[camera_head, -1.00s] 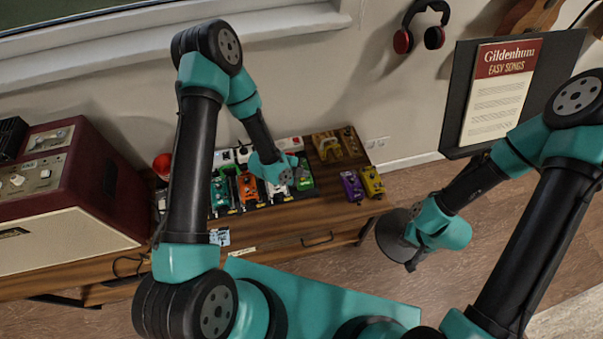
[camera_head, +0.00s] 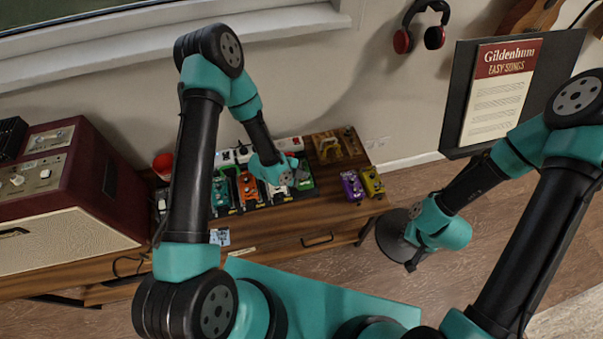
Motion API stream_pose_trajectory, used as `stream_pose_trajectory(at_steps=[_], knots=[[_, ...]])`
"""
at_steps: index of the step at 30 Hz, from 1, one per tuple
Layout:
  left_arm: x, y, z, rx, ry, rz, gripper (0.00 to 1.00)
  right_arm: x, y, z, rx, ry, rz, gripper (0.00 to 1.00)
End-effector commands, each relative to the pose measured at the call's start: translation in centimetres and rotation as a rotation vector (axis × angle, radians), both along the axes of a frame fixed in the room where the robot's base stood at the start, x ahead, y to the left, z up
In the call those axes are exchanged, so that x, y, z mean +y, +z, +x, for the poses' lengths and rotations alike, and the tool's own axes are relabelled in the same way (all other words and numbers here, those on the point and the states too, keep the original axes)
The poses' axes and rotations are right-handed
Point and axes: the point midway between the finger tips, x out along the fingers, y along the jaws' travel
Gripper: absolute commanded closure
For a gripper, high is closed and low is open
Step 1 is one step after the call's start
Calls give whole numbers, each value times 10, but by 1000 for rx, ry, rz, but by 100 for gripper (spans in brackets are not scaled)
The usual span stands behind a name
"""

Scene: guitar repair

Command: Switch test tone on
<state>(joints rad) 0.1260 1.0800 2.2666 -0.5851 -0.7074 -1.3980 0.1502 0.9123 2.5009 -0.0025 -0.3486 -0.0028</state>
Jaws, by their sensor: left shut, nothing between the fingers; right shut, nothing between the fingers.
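A row of pedals stands on a dark board on the wooden cabinet; they include a teal pedal (camera_head: 220,191), an orange pedal (camera_head: 248,187) and a green pedal (camera_head: 302,176). I cannot tell which control switches the test tone. The maroon amplifier (camera_head: 92,176) at the left has a panel with knobs (camera_head: 33,172). My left gripper (camera_head: 286,180) is shut and empty over the pedals, beside the green one, and hides part of a white pedal. Contact cannot be told. My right gripper (camera_head: 411,264) is at the right, away from the pedals, its fingers small and dark.
A purple pedal (camera_head: 352,186) and a yellow pedal (camera_head: 372,182) stand at the right end of the cabinet top (camera_head: 328,203). A red round object (camera_head: 162,164) is beside the amplifier. A music stand holds a songbook (camera_head: 499,92). Headphones (camera_head: 433,37) hang on the wall.

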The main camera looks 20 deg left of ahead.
Motion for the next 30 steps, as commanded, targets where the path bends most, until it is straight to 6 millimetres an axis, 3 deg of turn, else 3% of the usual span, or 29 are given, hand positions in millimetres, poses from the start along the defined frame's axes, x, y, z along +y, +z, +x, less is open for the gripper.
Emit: stream_pose_trajectory(at_steps=[14,30], knots=[[0,-3,0,0,0,0,100,0,0,0,0,0,0,100],[0,10,0,0,0,0,100,0,0,0,0,0,0,100]])
